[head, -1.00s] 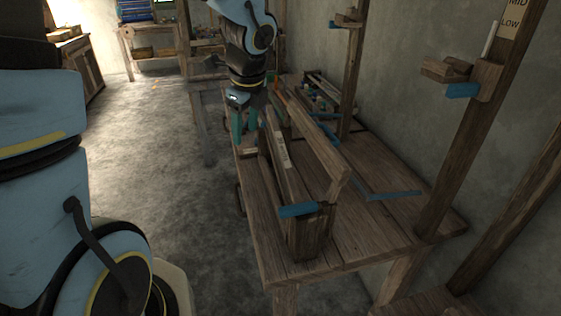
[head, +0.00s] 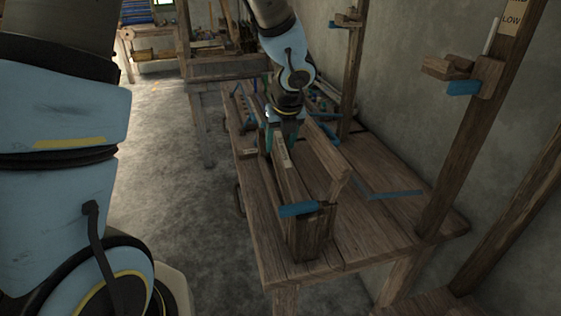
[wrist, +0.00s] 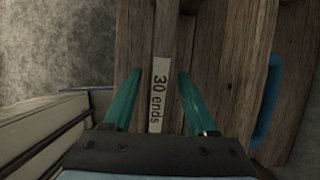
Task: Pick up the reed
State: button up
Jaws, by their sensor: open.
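What looks like the reed, a long wooden bar (head: 290,182) with a pale label, stands in a wooden frame on the bench. In the wrist view its label (wrist: 158,95) reads "30 ends". My gripper (head: 281,142) is over the far part of this bar and points down. In the wrist view my gripper (wrist: 160,73) is open, with one teal finger on each side of the labelled bar and nothing clamped. Visible gaps lie between the fingers and the label strip. How deep the fingertips reach beside the bar is hard to tell.
The wooden bench (head: 262,222) carries a parallel plank (head: 325,158) just right of the bar. Blue strips (head: 392,195) lie on the bench or mark its parts. Upright posts (head: 462,130) stand along the right wall. Open floor (head: 170,170) lies to the left.

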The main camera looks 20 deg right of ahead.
aim_at(279, 169)
jog(key=shift+x, duration=1.55)
jog(key=shift+s+a, duration=0.1)
jog(key=shift+c, duration=0.2)
grip_shut()
